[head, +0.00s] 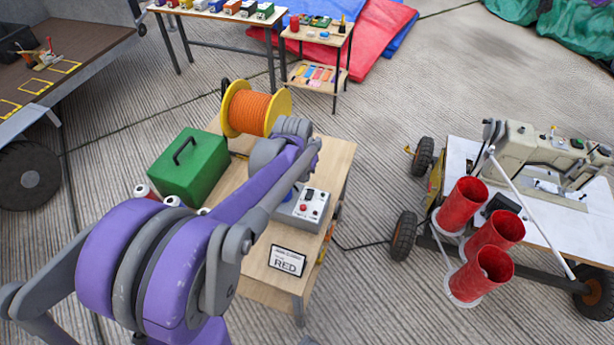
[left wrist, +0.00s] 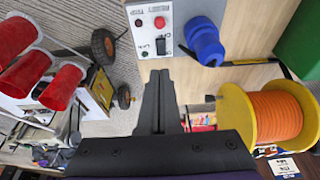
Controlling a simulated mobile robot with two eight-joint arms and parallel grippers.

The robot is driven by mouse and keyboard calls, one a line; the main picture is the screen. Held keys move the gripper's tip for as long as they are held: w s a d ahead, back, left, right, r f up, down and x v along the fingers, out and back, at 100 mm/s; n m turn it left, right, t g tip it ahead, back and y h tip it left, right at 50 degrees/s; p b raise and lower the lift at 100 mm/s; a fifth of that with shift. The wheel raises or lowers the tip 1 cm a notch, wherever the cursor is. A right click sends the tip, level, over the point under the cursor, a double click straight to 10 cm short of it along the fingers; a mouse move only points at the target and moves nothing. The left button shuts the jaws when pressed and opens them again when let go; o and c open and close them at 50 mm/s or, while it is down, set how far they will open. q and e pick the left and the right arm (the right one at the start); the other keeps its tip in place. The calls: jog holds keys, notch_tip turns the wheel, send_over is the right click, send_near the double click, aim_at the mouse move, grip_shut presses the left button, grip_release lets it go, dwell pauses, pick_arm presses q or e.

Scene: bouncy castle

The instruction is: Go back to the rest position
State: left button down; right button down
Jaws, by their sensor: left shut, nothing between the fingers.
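My left gripper (left wrist: 159,80) shows in the left wrist view with its dark fingers together and nothing between them. It is over the small wooden bench (head: 262,283), near the grey control box (left wrist: 157,30) and a blue round part (left wrist: 204,42). In the head view my purple and grey left arm reaches from the lower left across the bench and hides the gripper. The control box (head: 303,207) sits just right of the arm there. My right gripper is in neither view.
A sewing machine cart (head: 450,160) with red tubes (head: 494,232) stands right. Open floor (head: 385,95) lies behind.

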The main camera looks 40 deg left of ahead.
pick_arm(q)
jog(key=shift+s+r, duration=0.15)
jog(key=shift+r, duration=0.1)
dwell(0.4)
jog(key=s+d+r+m+t+h+p, duration=0.1)
jog(key=s+d+r+p, duration=0.4)
jog(key=s+d, duration=1)
jog(key=shift+s+d+r+m+t, duration=0.3)
jog(key=shift+d+r+m+t, duration=0.35)
jog(key=shift+d+m, duration=0.6)
jog(key=shift+a, duration=0.1)
